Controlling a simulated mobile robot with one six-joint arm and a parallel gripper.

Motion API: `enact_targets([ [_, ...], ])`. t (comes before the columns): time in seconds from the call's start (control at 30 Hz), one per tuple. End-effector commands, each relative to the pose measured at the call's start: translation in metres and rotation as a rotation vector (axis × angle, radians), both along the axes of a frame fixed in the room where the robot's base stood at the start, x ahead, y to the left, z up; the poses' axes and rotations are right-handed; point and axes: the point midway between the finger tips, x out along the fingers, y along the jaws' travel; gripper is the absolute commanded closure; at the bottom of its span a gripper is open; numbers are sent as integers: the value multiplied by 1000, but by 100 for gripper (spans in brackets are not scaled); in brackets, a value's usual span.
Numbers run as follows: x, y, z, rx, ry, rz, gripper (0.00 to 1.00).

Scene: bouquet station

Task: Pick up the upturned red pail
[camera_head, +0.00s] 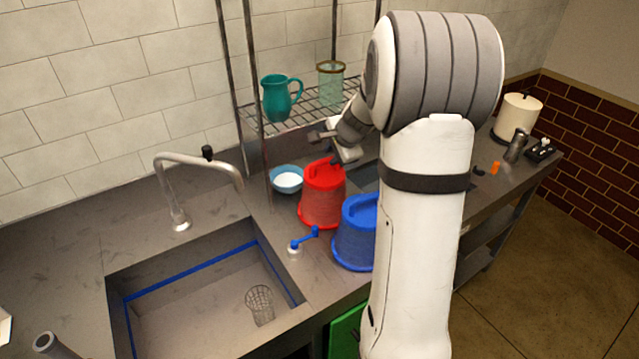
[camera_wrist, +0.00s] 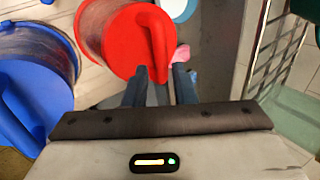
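The red pail (camera_head: 322,205) stands upturned on the counter, its flat base and raised handle facing up. In the wrist view the red pail (camera_wrist: 118,42) fills the upper middle. My gripper (camera_wrist: 160,74) is open, its two dark fingers apart, with the near end of the pail's handle showing between and just beyond their tips. Whether the fingers touch the handle I cannot tell. In the head view my gripper (camera_head: 337,160) is just above the top of the red pail, partly hidden by my wrist.
A blue upturned pail (camera_head: 355,235) stands close beside the red one, partly hidden by my arm. A blue bowl (camera_head: 287,179) sits behind left. A wire shelf (camera_head: 297,117) with a teal pitcher (camera_head: 279,97) is above. The sink (camera_head: 200,310) is at front left.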

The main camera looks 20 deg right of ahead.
Motion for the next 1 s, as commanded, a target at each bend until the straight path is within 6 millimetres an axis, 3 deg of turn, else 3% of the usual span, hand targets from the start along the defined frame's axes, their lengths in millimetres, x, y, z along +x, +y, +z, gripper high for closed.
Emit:
enact_targets([
  [0.4,27,10,-44,-1,3,3,76],
  [0.7,30,9,-49,-3,1,2,76],
  [1.0,29,9,-49,-3,2,2,100],
])
